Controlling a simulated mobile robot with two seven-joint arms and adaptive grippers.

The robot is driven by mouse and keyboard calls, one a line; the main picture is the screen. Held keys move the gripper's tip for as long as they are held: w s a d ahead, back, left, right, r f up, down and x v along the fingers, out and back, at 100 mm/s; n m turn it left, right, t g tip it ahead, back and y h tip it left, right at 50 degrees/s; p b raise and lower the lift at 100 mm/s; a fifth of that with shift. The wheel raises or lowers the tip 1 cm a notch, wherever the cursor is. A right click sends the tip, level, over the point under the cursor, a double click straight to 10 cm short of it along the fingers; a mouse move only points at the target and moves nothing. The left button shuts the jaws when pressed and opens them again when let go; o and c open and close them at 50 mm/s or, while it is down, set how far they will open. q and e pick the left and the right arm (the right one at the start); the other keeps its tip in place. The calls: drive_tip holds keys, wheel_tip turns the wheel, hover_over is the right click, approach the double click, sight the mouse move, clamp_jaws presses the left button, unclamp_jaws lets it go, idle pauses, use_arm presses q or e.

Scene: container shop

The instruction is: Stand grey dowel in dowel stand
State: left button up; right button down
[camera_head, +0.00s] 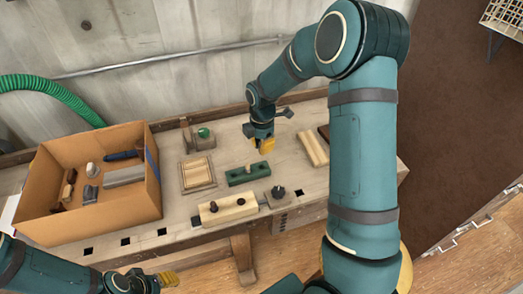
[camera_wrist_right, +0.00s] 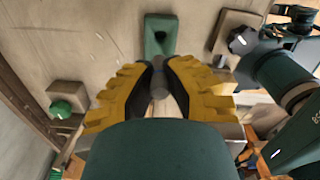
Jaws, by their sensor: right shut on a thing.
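My right gripper (camera_head: 266,146) is above the workbench, behind the green block (camera_head: 250,174). In the right wrist view its yellow fingers (camera_wrist_right: 159,82) are shut on the grey dowel (camera_wrist_right: 159,78), seen nearly end-on. The dowel cannot be made out in the head view. The green block has dark holes in its top, and part of it shows ahead of the fingers in the wrist view (camera_wrist_right: 160,36). I cannot tell for sure that it is the dowel stand. My left gripper (camera_head: 168,279) is at the lower left, off the bench's front edge; its opening is unclear.
A cardboard box (camera_head: 152,190) with several items stands left. A wooden tray (camera_head: 197,173), a block with a green knob (camera_head: 204,134), a pale block with dark knobs (camera_head: 228,209), a black-knobbed block (camera_head: 278,194) and pale wooden strips (camera_head: 311,147) surround the green block.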

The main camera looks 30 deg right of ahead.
sight(261, 163)
drive_tip(key=shift+f+b, duration=0.5)
drive_tip(key=shift+f, duration=0.15)
drive_tip(key=shift+f+b, duration=1.65)
drive_tip(key=shift+f, duration=0.6)
use_arm(q)
drive_tip(key=f, duration=0.4)
drive_tip(key=shift+w+a+f, duration=0.1)
drive_tip(key=shift+w+f, duration=0.05)
drive_tip(key=shift+w, duration=0.2)
drive_tip(key=shift+f, duration=0.1)
use_arm(e)
drive_tip(key=shift+f, duration=0.35)
use_arm(q)
drive_tip(key=shift+f+b, duration=0.5)
drive_tip(key=shift+b, duration=0.05)
use_arm(e)
drive_tip(key=shift+f, duration=0.85)
drive_tip(key=c, duration=1)
unclamp_jaws()
use_arm(q)
drive_tip(key=shift+r, duration=0.15)
use_arm(e)
drive_tip(key=shift+r, duration=0.15)
use_arm(q)
drive_tip(key=shift+r+p, duration=2.6)
drive_tip(key=shift+p, duration=0.1)
use_arm(e)
drive_tip(key=shift+r, duration=3.4)
